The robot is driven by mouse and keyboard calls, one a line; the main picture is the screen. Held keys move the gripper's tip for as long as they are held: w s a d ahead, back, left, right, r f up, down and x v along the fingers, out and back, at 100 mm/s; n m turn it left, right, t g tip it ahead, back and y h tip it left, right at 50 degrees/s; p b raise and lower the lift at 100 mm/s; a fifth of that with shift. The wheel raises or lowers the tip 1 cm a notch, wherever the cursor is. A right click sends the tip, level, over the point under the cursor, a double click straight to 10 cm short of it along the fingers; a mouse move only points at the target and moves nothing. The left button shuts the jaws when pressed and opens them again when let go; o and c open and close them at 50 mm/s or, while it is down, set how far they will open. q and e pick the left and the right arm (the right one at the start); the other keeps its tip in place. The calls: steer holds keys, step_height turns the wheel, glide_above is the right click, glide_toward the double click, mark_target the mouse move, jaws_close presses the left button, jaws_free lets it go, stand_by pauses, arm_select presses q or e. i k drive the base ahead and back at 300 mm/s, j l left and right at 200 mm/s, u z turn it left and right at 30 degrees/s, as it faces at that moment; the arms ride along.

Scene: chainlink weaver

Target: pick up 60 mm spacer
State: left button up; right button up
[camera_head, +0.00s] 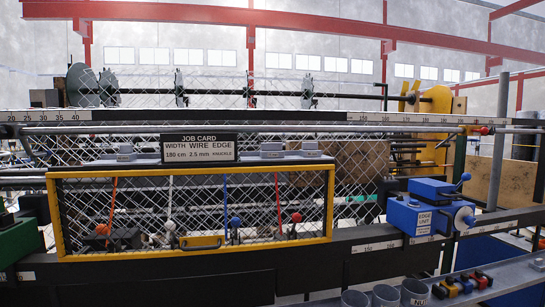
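I cannot pick out a piece marked as the 60 mm spacer. Several small blocks (463,285) in yellow, blue, red and black sit on the grey shelf (512,274) at the lower right; they are too small to read. Three grey open-topped cylinders (385,296) stand to their left, cut off by the bottom edge, with a partly hidden label by them. Neither of my grippers shows in the head view.
A yellow-framed mesh guard (330,215) stands in front of levers with coloured knobs. A job card (201,148) sits above it. A blue edge unit (420,212) with a handle stands on the scaled rail, above and behind the shelf.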

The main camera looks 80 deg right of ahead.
mark_target(309, 149)
steer(key=z, duration=2.45)
